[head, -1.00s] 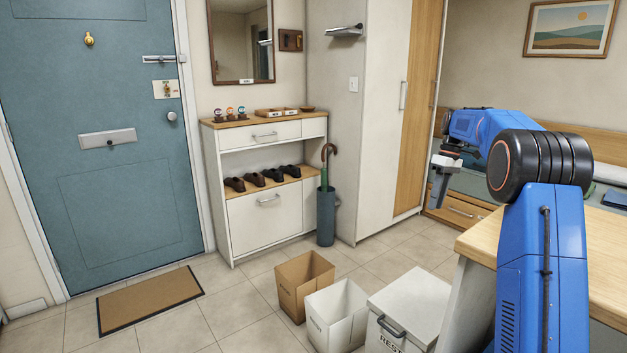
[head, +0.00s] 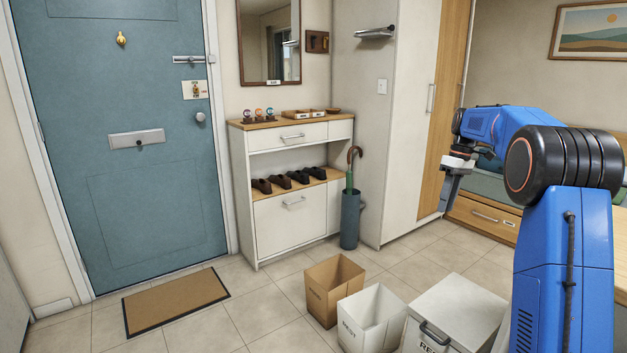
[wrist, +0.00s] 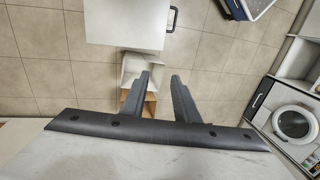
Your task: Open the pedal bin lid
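The lidded white bin (head: 452,308) stands on the floor at the lower right of the head view, partly cut off by the bottom edge. Its flat lid is shut and has a dark handle (head: 436,334) at the front edge. In the wrist view the white lid (wrist: 126,22) shows at the top, with the dark handle (wrist: 173,19) at its right side. My gripper (head: 449,190) is raised in the air, well apart from the bin. Its two fingers (wrist: 161,80) are spread with nothing between them.
An open white bin (head: 371,318) and an open brown bin (head: 335,290) stand left of the lidded bin. A wooden-topped counter is at the right behind my arm. An umbrella stand (head: 349,220) and shoe cabinet (head: 292,222) are farther back. The tiled floor before the doormat (head: 177,302) is clear.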

